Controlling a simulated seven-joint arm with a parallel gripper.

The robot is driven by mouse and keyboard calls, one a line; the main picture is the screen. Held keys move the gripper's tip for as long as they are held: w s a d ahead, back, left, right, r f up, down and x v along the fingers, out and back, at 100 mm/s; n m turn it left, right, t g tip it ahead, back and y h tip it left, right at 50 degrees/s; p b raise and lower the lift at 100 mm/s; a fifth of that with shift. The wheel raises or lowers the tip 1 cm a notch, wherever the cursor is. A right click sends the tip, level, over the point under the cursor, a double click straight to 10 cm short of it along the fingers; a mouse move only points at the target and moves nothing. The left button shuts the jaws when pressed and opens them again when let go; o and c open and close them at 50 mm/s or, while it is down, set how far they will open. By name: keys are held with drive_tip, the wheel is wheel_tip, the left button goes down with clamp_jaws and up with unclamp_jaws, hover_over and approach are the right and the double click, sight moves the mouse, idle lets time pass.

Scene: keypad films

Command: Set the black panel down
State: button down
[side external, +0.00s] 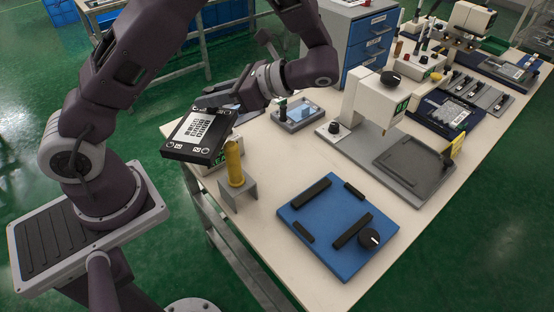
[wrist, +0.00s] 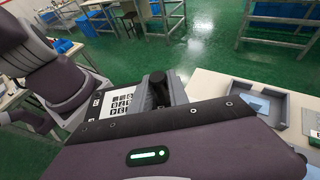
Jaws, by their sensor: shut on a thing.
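The black panel (side external: 197,135) carries a white keypad film with dark square keys and small corner marks. My gripper (side external: 232,112) is shut on the panel's right edge and holds it in the air, tilted, over the table's left edge. In the wrist view, part of the panel (wrist: 108,122) with its keys shows beyond the gripper body, and my gripper (wrist: 160,92) partly hides it. The blue plate (side external: 312,243) with black bars and a black knob (side external: 369,238) lies at the front of the table, apart from the panel.
A yellow cylinder (side external: 234,160) stands on a grey bracket (side external: 240,192) close to the panel's right. A grey tray (side external: 300,124) with light blue pieces is behind. A white press (side external: 380,105) with a grey bed (side external: 415,168) stands right. Bare table surrounds the blue plate.

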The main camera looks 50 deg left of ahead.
drive_tip(key=w+f+m+t+y, duration=0.2)
drive_tip(key=w+f+m+t, duration=0.1)
drive_tip(key=w+m+t, duration=0.9)
drive_tip(key=w+d+f+m+t+h, duration=0.35)
drive_tip(key=w+d+f+t, duration=0.25)
drive_tip(key=d, duration=0.2)
drive_tip(key=shift+m, duration=0.45)
drive_tip(key=f, duration=1)
drive_tip(key=shift+w+d, duration=0.25)
drive_tip(key=shift+d, duration=0.15)
drive_tip(key=shift+f, duration=0.35)
drive_tip(key=shift+f, duration=0.1)
drive_tip(key=c, duration=1.3)
unclamp_jaws()
